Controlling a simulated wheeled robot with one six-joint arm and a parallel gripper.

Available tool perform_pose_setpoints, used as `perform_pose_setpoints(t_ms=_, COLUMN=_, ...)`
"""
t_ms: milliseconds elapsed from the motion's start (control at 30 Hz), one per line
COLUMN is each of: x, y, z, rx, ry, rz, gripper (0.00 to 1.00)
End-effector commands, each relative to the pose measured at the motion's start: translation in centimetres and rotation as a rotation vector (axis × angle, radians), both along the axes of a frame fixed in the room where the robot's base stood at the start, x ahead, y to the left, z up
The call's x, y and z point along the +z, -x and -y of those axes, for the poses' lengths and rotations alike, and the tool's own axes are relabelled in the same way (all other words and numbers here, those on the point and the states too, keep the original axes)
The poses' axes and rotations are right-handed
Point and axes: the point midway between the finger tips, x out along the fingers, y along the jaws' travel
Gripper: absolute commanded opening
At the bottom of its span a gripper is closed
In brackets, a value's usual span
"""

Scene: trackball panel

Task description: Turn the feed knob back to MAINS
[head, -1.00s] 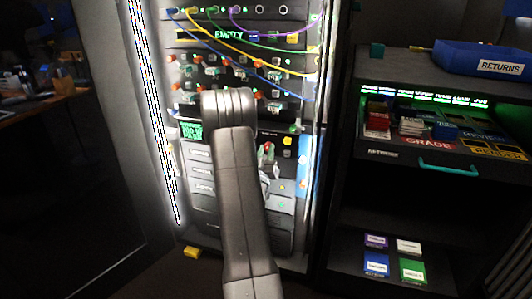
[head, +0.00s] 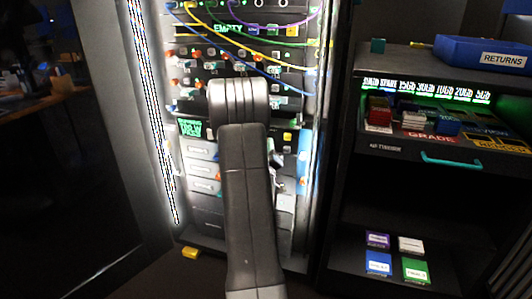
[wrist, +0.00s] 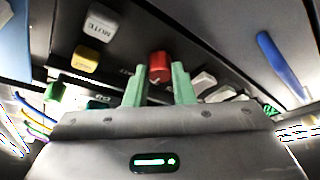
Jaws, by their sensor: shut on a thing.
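In the wrist view a red knob (wrist: 159,66) stands out from a dark panel, between the two green fingertips of my gripper (wrist: 160,88). The gripper is shut on this knob. It looks like the feed knob, but its label and pointer direction cannot be read. In the head view my arm covers the middle of the lit rack (head: 205,222), hiding the knob and most of the gripper.
Coloured cables (head: 285,30) cross the rack's upper part. A dark door stands open at left. At right is a dark shelf unit with a blue RETURNS tray (head: 455,50) and a teal-handled drawer (head: 450,160).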

Motion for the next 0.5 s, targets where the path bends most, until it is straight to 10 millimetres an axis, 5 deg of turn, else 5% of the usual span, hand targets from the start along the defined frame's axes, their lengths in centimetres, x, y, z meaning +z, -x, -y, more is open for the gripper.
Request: perform_pose_setpoints(t_ms=500, x=0.15, y=0.09, z=0.23, rx=-0.001, ry=0.41, rz=-0.135, gripper=0.0)
